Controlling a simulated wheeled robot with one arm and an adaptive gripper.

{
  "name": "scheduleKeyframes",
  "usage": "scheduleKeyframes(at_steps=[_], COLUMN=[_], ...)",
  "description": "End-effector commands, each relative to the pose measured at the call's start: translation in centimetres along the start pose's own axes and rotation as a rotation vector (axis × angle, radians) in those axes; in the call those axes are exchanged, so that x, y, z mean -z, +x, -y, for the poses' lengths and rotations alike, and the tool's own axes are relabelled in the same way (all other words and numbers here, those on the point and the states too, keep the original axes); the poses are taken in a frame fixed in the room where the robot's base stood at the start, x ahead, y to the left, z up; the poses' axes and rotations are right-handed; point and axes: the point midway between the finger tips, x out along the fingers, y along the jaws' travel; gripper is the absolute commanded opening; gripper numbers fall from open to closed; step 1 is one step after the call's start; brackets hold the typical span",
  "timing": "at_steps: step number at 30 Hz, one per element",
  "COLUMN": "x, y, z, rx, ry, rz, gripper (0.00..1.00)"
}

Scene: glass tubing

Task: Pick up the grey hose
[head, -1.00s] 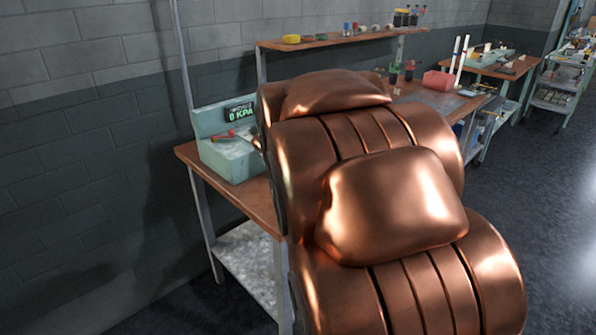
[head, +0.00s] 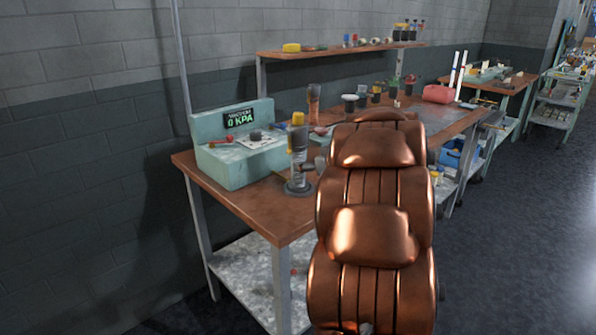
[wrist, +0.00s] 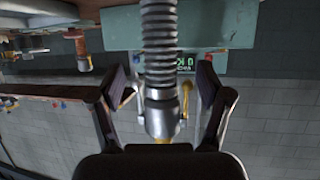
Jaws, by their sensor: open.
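In the wrist view a grey ribbed hose (wrist: 158,50) runs down from the top edge to a smooth metal fitting (wrist: 162,115). My gripper (wrist: 165,88) is open, with one dark finger on each side of the fitting and a visible gap to both. I cannot tell the exact depth between fingers and fitting. In the head view an upright grey piece with a yellow top, apparently the same hose (head: 298,160), stands on a dark base on the bench. My copper-coloured arm hides the gripper there.
A pale green box with a KPA display (head: 238,120) stands left of the hose on the wooden bench (head: 270,225). A brown cylinder (head: 314,102) stands behind the hose. Open floor lies at right.

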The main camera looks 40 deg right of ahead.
Motion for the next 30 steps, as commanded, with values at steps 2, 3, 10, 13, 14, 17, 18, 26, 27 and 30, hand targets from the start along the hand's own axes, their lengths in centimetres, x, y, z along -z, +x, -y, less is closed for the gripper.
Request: scheduleKeyframes(at_steps=[2,3,10,13,14,17,18,26,27,30], x=[-0.1,-0.1,-0.1,-0.1,0.0,0.0,0.0,0.1,0.1,0.1], y=[0.9,1.3,2.6,3.6,4.0,5.4,5.8,7.1,7.1,7.1], z=[0.1,0.1,0.1,0.1,0.1,0.1,0.1,0.1,0.1,0.1], rx=[0.002,0.002,-0.002,-0.002,-0.001,0.001,0.001,-0.002,-0.002,-0.003], ry=[0.0,0.001,0.001,0.001,0.0,-0.001,-0.001,0.001,0.001,0.001], rz=[0.001,0.002,0.001,0.001,0.0,-0.001,0.0,0.0,0.001,0.0], gripper=[0.77,0.77,0.77,0.77,0.77,0.77,0.77,0.77,0.77,0.75])
